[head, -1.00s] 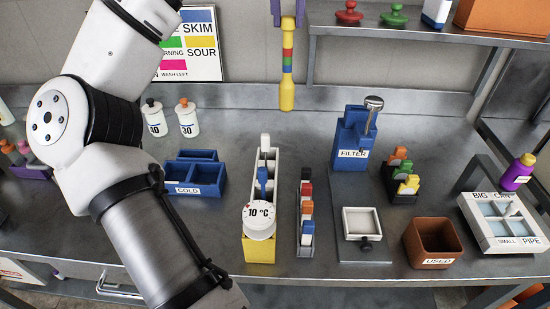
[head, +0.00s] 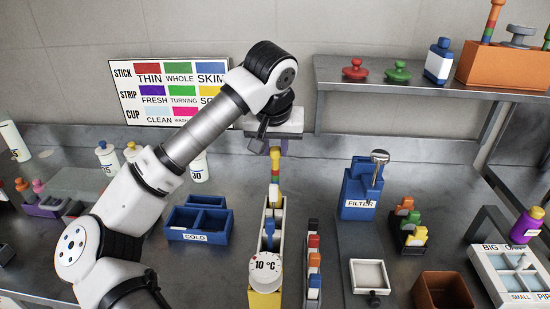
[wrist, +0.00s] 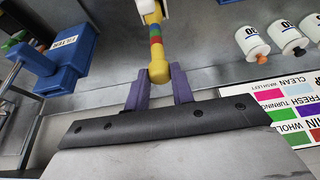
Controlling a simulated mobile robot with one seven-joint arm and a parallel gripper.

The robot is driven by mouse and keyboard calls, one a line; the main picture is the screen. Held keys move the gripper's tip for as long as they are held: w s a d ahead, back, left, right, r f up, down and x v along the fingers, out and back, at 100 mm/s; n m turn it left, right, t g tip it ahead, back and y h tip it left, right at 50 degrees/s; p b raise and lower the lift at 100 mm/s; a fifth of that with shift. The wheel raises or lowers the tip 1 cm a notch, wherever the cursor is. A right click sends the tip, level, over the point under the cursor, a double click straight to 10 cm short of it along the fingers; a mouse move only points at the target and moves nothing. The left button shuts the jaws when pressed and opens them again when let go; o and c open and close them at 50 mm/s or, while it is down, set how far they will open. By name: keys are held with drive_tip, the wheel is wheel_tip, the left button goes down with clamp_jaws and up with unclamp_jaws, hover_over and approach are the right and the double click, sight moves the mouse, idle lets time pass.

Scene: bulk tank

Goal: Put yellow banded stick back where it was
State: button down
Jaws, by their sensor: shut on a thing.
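The yellow banded stick (head: 275,172), with red, green and blue bands, hangs upright in my gripper (head: 276,148). In the wrist view, the purple fingers (wrist: 159,88) are shut on its yellow end (wrist: 158,70). The stick is over the back of a long narrow white trough (head: 263,225) with a yellow front and a 10 °C dial (head: 267,270). Its lower end overlaps a white piece there; I cannot tell whether they touch. On the shelf, an orange box (head: 500,68) holds another banded stick (head: 491,22).
A blue COLD box (head: 198,222) is left of the trough, and a rack of coloured pieces (head: 313,270) is close on its right. The blue FILTER stand (head: 360,190) is further right. White bottles (head: 107,157) stand at the left. A wall chart (head: 165,90) hangs behind.

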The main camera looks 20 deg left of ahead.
sight(275, 156)
drive_tip(key=shift+f+p, duration=0.35)
drive_tip(key=shift+f, duration=1.5)
drive_tip(key=shift+f, duration=0.2)
drive_tip(key=c, duration=1.2)
unclamp_jaws()
drive_tip(key=shift+r, duration=0.25)
drive_tip(key=b+v, duration=0.2)
drive_tip(key=v, duration=1)
